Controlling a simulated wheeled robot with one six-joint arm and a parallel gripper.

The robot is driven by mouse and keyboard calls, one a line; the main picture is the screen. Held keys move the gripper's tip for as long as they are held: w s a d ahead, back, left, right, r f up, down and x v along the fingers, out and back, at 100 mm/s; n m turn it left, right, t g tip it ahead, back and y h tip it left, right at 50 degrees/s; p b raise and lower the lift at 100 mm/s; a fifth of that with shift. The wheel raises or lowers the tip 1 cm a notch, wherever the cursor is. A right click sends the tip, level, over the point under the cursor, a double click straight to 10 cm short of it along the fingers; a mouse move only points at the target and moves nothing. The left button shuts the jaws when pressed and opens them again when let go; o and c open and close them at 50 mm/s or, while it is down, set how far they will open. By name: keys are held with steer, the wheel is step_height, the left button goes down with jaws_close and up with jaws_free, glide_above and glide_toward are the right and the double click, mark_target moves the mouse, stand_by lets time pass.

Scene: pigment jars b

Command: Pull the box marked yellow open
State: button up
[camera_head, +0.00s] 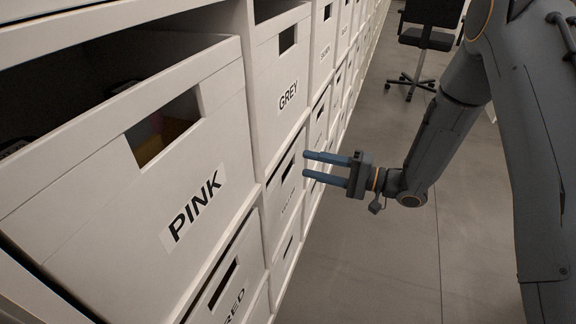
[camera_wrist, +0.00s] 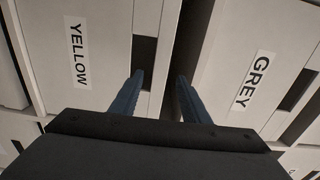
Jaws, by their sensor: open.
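The box marked YELLOW (camera_wrist: 100,25) is on the left in the wrist view, its label (camera_wrist: 80,55) turned sideways. Its dark handle slot (camera_wrist: 146,52) is partly covered by a finger. In the head view the box (camera_head: 275,203) sits under the GREY box, its label too small to read. My gripper (camera_head: 305,164) is open and empty at its front. In the wrist view my gripper (camera_wrist: 160,76) has one fingertip over the slot and the other over the dark gap towards GREY. The box's top rim strip lies between them. I cannot tell whether they touch.
The GREY box (camera_head: 268,75) is above, the PINK box (camera_head: 90,190) at the left and the RED box (camera_head: 215,300) below it. More boxes line the shelf further off. The floor (camera_head: 400,270) is clear; an office chair (camera_head: 425,45) stands at the back.

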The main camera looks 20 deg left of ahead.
mark_target(289, 160)
steer(key=shift+w+a, duration=0.15)
steer(key=shift+a, duration=3.75)
jaws_close()
